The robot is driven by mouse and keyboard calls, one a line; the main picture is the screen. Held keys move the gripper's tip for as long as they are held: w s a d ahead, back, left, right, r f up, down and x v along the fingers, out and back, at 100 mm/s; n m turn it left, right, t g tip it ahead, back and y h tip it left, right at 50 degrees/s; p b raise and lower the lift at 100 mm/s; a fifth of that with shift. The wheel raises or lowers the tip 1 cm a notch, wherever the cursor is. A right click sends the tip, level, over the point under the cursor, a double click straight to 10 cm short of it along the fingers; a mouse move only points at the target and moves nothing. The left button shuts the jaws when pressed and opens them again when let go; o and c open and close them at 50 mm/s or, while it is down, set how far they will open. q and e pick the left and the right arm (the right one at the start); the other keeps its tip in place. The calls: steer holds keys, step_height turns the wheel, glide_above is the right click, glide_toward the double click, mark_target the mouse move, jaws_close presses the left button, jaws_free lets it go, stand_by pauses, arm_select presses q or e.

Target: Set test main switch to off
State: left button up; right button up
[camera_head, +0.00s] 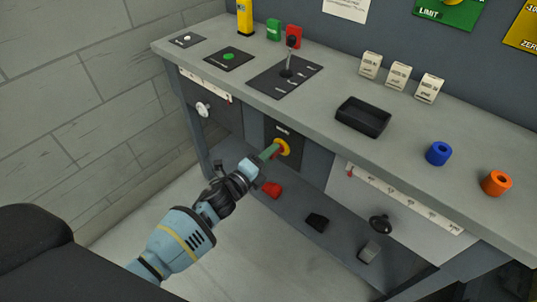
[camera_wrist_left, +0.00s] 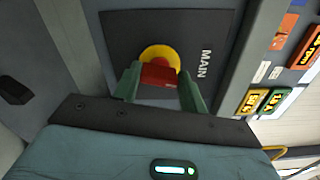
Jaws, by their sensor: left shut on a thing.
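The main switch is a red handle on a yellow disc (camera_head: 284,146), set in a black plate on the front of the bench below its top. In the left wrist view the red handle (camera_wrist_left: 159,75) sits between my green fingertips, with the yellow disc behind it and the word MAIN on the plate. My left gripper (camera_head: 271,152) is shut on this handle; it also shows in the left wrist view (camera_wrist_left: 161,87). I cannot read any on or off marks, so the switch's setting is unclear. My right gripper is not in view.
The bench top (camera_head: 330,130) carries a joystick panel (camera_head: 285,77), a black tray (camera_head: 363,117), and blue (camera_head: 438,153) and orange (camera_head: 496,183) rings.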

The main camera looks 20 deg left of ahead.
arm_select(q)
steer(key=shift+n, duration=1.2)
steer(key=o, duration=1)
steer(key=shift+s+a+p, duration=0.1)
steer(key=shift+p, duration=0.2)
steer(key=v, duration=0.7)
steer(key=shift+s+a, duration=0.1)
steer(key=shift+s, duration=0.2)
steer(key=shift+n, duration=0.3)
